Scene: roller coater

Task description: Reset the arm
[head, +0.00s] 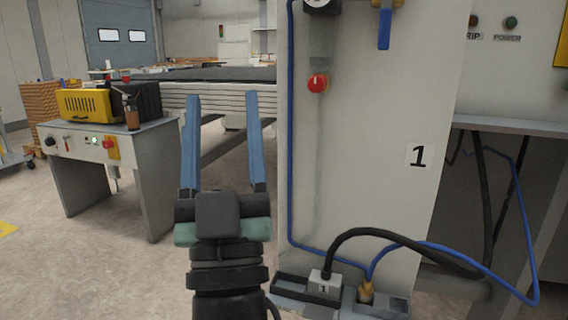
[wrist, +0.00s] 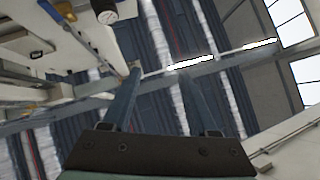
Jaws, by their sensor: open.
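My gripper (head: 222,97) points upward in the head view, left of the white cabinet marked 1 (head: 385,190). Its two blue fingers stand apart with nothing between them. The dark wrist and greenish band below them are mine. In the wrist view, my gripper (wrist: 170,70) shows its two fingers spread, with the ceiling behind them and nothing held. The gripper appears apart from the cabinet in the head view.
A red knob (head: 317,83), a blue-handled valve (head: 384,28) and a blue hose (head: 291,150) are on the cabinet. A black cable (head: 400,238) loops at its foot. A grey control table (head: 125,160) carries a yellow-and-black unit (head: 85,105) at left. Floor is open at lower left.

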